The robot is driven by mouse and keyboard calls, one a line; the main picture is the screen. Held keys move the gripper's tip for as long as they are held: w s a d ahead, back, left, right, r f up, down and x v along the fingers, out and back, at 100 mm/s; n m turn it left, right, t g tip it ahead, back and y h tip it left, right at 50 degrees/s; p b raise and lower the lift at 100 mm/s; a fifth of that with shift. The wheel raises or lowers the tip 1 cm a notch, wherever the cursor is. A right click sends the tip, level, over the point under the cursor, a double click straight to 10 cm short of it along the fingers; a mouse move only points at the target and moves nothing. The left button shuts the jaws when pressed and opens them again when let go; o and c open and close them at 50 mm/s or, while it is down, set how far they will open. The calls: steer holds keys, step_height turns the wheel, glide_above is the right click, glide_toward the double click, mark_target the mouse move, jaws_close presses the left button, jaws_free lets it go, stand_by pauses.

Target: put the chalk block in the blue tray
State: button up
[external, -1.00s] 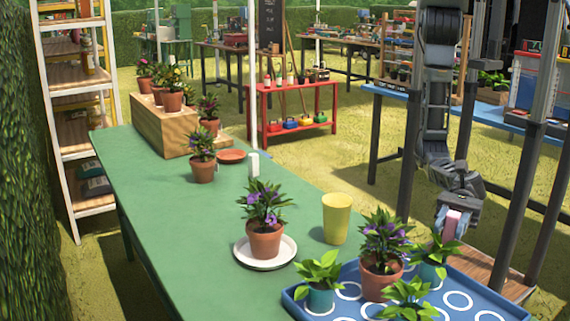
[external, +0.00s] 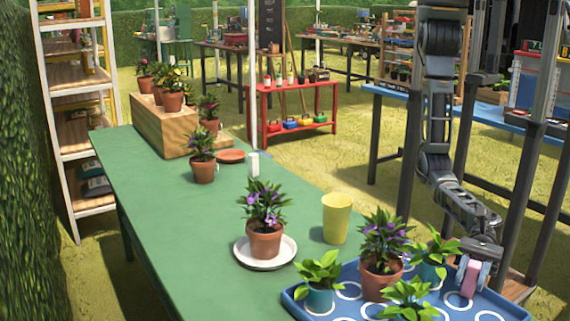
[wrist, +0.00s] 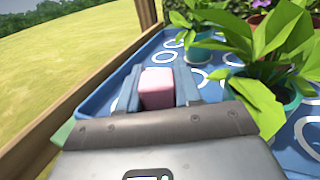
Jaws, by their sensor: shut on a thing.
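The chalk block is pink (wrist: 157,89) and sits between the two fingers of my gripper in the wrist view. My gripper (external: 470,278) is shut on it, over the right part of the blue tray (external: 292,295). In the external view the pink block (external: 471,276) shows between the fingers, low over the tray's white rings. I cannot tell whether it touches the tray floor. The tray's blue floor and rings also show in the wrist view (wrist: 215,88).
Potted plants stand in the tray: a purple-flowered one in terracotta (external: 381,281) and several leafy ones in teal pots (external: 320,299). One leafy plant (external: 434,268) is close left of my gripper. A yellow cup (external: 336,219) and a plant on a white saucer (external: 240,252) stand on the green table (external: 170,227).

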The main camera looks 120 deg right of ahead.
steer(key=shift+f, duration=0.1)
steer(key=o, duration=1.1)
steer(key=shift+c, duration=0.2)
steer(key=shift+r, duration=0.2)
steer(key=v, duration=1.2)
steer(key=shift+f, duration=0.1)
